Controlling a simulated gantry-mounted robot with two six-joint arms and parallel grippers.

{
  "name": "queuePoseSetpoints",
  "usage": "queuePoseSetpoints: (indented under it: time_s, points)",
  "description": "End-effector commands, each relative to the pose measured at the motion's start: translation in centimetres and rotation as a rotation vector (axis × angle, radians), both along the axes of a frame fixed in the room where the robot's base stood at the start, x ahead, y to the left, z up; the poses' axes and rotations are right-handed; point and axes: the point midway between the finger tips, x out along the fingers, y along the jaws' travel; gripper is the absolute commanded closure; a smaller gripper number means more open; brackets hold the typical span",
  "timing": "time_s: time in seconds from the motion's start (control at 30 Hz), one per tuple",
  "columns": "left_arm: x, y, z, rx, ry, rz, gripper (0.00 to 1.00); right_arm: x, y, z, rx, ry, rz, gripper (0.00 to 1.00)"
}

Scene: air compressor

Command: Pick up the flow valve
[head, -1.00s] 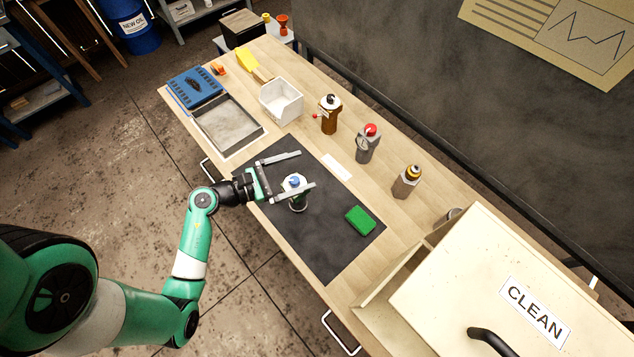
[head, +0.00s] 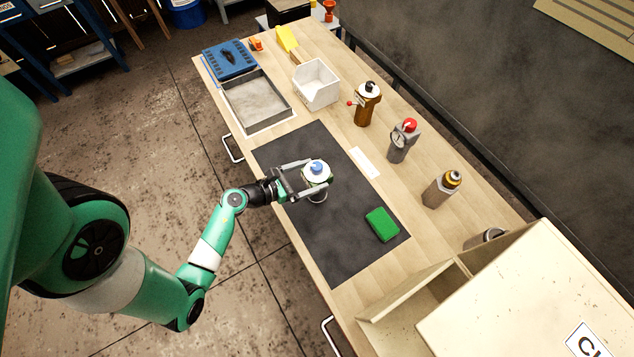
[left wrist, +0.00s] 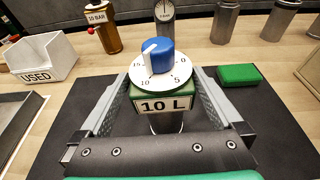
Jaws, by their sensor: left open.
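The flow valve (head: 317,173) stands on the dark mat (head: 334,242). It has a blue knob, a white numbered dial and a green body labelled 10 L in the left wrist view (left wrist: 160,103). My left gripper (head: 319,177) is at the valve, with one finger on each side of its body. It is open; whether either finger touches the body is hard to tell. The valve's lower part is partly hidden by the gripper. My right gripper is not in view.
A green block (head: 382,225) lies on the mat beyond the valve. A white USED bin (head: 318,96), a brown regulator (head: 366,108), a red-topped grey unit (head: 402,142) and a yellow-topped one (head: 440,190) stand behind. A cream cabinet (head: 500,300) blocks the near right.

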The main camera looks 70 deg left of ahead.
Motion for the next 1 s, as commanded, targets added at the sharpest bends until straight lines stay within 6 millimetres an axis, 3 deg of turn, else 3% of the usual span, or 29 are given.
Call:
queuePoseSetpoints:
  time_s: [0.37, 0.63, 1.0]
  points:
    - [4.5, 0.8, -1.7, 0.002, -0.001, -0.002, 0.0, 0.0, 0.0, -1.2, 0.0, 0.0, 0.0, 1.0]
    - [4.8, 0.9, -1.7, 0.001, 0.0, 0.002, 0.02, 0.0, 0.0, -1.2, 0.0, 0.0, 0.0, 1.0]
    - [4.8, 0.9, -1.7, 0.001, 0.0, 0.002, 0.68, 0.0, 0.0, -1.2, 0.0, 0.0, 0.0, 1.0]
